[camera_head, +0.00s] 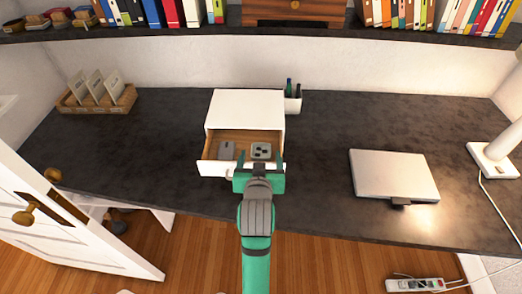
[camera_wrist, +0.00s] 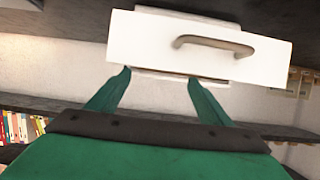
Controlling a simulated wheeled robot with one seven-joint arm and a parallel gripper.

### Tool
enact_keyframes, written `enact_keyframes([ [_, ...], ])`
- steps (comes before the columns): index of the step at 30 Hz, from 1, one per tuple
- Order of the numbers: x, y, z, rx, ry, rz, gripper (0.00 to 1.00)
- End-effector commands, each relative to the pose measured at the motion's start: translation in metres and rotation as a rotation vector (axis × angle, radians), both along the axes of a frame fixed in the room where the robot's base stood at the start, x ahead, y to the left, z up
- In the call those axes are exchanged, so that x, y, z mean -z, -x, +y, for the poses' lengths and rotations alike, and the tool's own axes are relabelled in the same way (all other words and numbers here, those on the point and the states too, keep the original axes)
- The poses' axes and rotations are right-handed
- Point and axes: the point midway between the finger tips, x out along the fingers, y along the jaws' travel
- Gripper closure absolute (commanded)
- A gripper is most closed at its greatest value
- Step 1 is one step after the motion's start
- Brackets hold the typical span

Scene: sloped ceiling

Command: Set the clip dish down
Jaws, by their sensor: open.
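The clip dish (camera_head: 261,150), a small grey square dish with dark round spots, sits in the right part of the open drawer (camera_head: 214,168) of the white box on the desk. My gripper (camera_head: 258,173) is at the right end of the drawer front, on the near side of the dish. In the wrist view my gripper (camera_wrist: 159,78) has its two green fingers apart with nothing between them. The white drawer front (camera_wrist: 150,40) and its handle (camera_wrist: 212,43) fill the top of that view. The clip dish does not show there.
A grey flat object (camera_head: 227,149) lies left of the dish in the drawer. A pen cup (camera_head: 293,103) stands beside the white box (camera_head: 246,108). A closed laptop (camera_head: 393,174) lies right; a card holder (camera_head: 97,96) stands left. The desk (camera_head: 320,190) between box and laptop is clear.

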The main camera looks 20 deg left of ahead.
Motion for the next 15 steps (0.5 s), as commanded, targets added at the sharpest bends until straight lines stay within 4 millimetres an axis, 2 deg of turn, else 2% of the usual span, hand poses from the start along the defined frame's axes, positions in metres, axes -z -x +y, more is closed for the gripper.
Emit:
enact_keyframes([
  [6, -0.011, 0.025, -0.007, 0.000, -0.001, -0.002, 0.27],
  [15, -0.014, 0.031, -0.009, 0.000, 0.000, -0.001, 0.27],
])
